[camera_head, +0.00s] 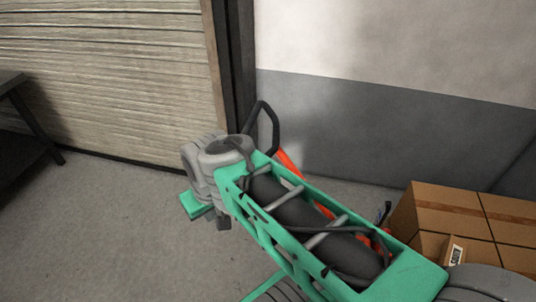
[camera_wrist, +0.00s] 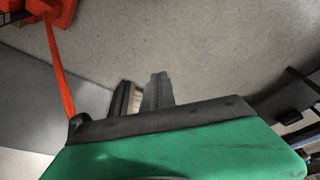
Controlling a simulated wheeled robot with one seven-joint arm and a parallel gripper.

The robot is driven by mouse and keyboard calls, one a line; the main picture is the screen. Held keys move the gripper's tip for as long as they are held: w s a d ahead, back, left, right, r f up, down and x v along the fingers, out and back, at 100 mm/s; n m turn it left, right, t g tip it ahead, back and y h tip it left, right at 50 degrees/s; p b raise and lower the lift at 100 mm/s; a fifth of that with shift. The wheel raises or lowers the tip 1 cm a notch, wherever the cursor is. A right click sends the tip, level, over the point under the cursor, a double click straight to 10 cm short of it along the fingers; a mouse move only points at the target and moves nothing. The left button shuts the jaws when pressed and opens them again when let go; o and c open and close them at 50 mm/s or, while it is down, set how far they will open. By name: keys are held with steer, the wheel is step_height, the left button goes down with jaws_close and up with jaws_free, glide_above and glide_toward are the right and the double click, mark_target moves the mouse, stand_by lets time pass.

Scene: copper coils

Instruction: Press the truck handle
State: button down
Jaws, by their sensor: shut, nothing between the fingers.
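The truck handle (camera_head: 274,124) is a black loop at the top of an orange-red shaft (camera_head: 288,161), standing near the wall corner in the head view. My arm hides much of the shaft and the truck below. In the wrist view the red shaft (camera_wrist: 62,75) runs down the left side to a dark end beside my green gripper housing, which hides the rest of the handle. My gripper (camera_wrist: 143,88) is shut and empty, over bare floor and to the right of the shaft. In the head view my wrist is left of the handle, apparently apart from it.
Cardboard boxes (camera_head: 438,222) stand at the right. A dark table (camera_head: 28,108) is at the far left, before a closed slatted shutter (camera_head: 110,75). A grey-white wall (camera_head: 400,120) is behind the handle. The floor (camera_head: 110,235) at the left is clear.

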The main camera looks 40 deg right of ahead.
steer(key=w+d+r+m+y+p, duration=0.1)
steer(key=w+d+m+p, duration=0.15)
steer(key=d, duration=0.45)
steer(key=w+d+r+m+y+p, duration=0.1)
steer(key=w+d+r+m+p, duration=0.2)
steer(key=d, duration=0.4)
steer(key=s+d+m+t+p, duration=0.1)
steer(key=s+d+m+t, duration=0.1)
steer(key=d, duration=0.5)
steer(key=s+d+r+m+t+y+p, duration=0.1)
steer(key=s+d+m, duration=0.3)
steer(key=d, duration=0.4)
steer(key=shift+m+t, duration=0.75)
steer(key=shift+t, duration=0.05)
steer(key=p, duration=0.2)
glide_toward(269, 156)
steer(key=w+a+f, duration=0.2)
steer(key=a, duration=0.1)
steer(key=w+a+f, duration=0.1)
steer(key=a, duration=0.1)
steer(key=shift+f, duration=0.15)
